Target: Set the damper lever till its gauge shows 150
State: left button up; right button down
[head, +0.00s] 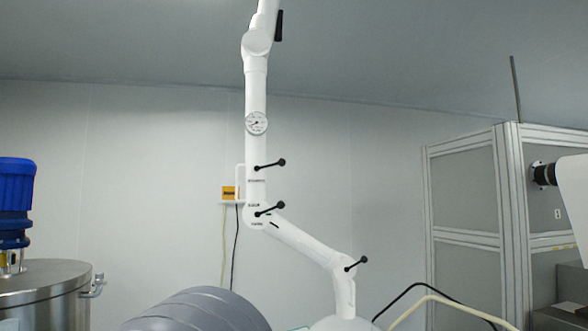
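A white jointed pipe arm (256,95) rises in the middle of the head view. A small round dial gauge (256,123) is on its upright section; its reading is too small to make out. Below the gauge, an upper black ball-ended lever (270,163) and a lower black ball-ended lever (270,209) both point right and slightly up. A third such lever (357,263) is on the lower right joint. Small labels near the two upright-section levers are illegible, so I cannot tell which is the damper lever. Neither of my grippers is in view.
A steel vessel (45,290) with a blue motor (14,200) stands at left. A grey rounded body (200,310) is at bottom centre. A framed cabinet (465,220) and a white roll (573,195) are at right.

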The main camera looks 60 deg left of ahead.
aim_at(281, 162)
jog(key=u, duration=0.45)
jog(key=i, duration=1.05)
jog(key=u, duration=0.75)
